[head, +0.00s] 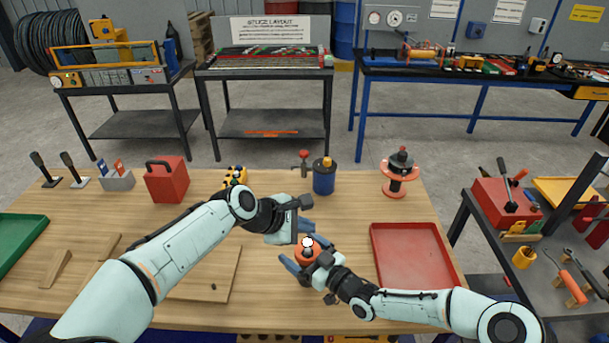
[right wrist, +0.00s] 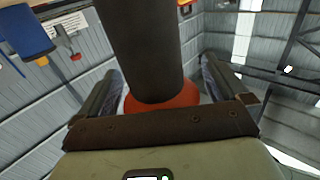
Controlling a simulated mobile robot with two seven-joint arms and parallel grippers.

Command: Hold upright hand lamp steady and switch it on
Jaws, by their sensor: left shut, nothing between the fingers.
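The hand lamp (head: 308,255) is a short orange-red body with a pale round top, seen from above over the front middle of the wooden table. My right gripper (head: 306,257) has a finger on each side of it and appears shut on it. In the right wrist view the lamp shows as a dark cylinder (right wrist: 140,45) with a red collar (right wrist: 160,105) between my fingers. My left gripper (head: 306,216) is shut and empty, just behind and above the lamp; I cannot tell whether it touches it. The lamp's lower end is hidden by my right gripper.
A red tray (head: 416,258) lies right of the lamp. Behind stand a blue canister (head: 324,178), a red spool-like stand (head: 400,175) and a red can (head: 167,182). A wooden board (head: 215,280) lies to the left. A green tray (head: 18,240) is at the far left.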

